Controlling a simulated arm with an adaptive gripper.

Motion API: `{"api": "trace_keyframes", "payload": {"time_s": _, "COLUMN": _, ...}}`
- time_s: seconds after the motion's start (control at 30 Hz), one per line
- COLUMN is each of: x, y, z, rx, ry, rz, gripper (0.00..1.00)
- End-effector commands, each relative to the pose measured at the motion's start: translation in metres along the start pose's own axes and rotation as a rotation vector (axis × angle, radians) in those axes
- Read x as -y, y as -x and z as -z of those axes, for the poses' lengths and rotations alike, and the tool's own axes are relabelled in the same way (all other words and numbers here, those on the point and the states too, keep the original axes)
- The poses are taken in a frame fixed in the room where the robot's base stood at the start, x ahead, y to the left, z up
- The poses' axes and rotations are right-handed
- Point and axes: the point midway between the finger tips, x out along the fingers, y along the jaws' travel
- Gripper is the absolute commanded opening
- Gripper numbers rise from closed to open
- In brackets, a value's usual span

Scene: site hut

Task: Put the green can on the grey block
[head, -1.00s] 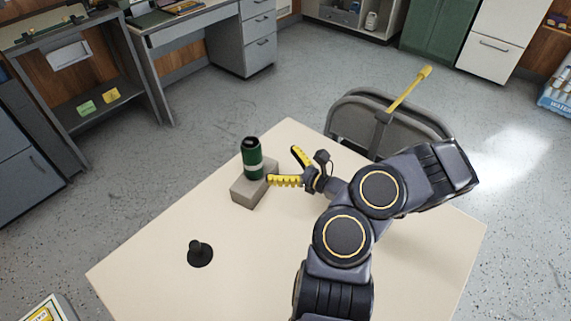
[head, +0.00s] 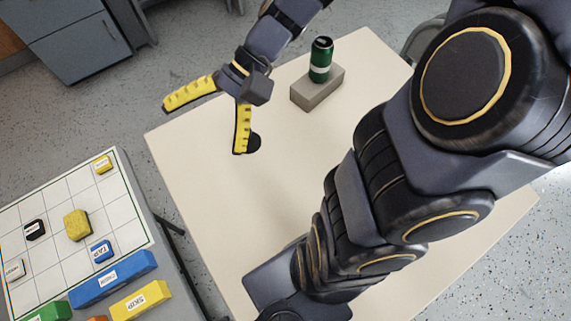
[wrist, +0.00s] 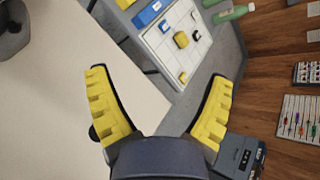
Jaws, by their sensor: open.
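The green can (head: 320,62) stands upright on top of the grey block (head: 317,88), which lies on the cream table toward its far side. My gripper (head: 200,124) is open and empty, to the left of the can and block and apart from both. In the wrist view my gripper (wrist: 160,110) shows its two yellow fingers spread with nothing between them. The can and block are not in the wrist view.
A small black object (head: 254,143) on the table is partly hidden behind one finger. A side stand with a white gridded board (head: 55,215) and coloured labelled blocks is at the lower left. The table's (head: 200,190) left part is clear.

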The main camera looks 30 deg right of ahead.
Motion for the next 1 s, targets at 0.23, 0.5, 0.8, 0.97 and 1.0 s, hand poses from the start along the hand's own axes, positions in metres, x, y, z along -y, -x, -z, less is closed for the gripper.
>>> {"api": "trace_keyframes", "payload": {"time_s": 0.23, "x": -0.056, "y": -0.003, "z": -0.06, "rx": -0.13, "ry": 0.349, "rz": -0.554, "gripper": 0.82}}
{"api": "trace_keyframes", "payload": {"time_s": 0.5, "x": -0.094, "y": 0.03, "z": -0.079, "rx": -0.271, "ry": 0.529, "rz": -0.863, "gripper": 0.82}}
{"api": "trace_keyframes", "payload": {"time_s": 0.8, "x": -0.098, "y": 0.036, "z": -0.08, "rx": -0.292, "ry": 0.549, "rz": -0.901, "gripper": 0.82}}
{"api": "trace_keyframes", "payload": {"time_s": 0.97, "x": -0.096, "y": 0.038, "z": -0.078, "rx": -0.291, "ry": 0.548, "rz": -0.897, "gripper": 1.0}}
{"api": "trace_keyframes", "payload": {"time_s": 1.0, "x": -0.093, "y": 0.042, "z": -0.075, "rx": -0.291, "ry": 0.549, "rz": -0.894, "gripper": 1.0}}
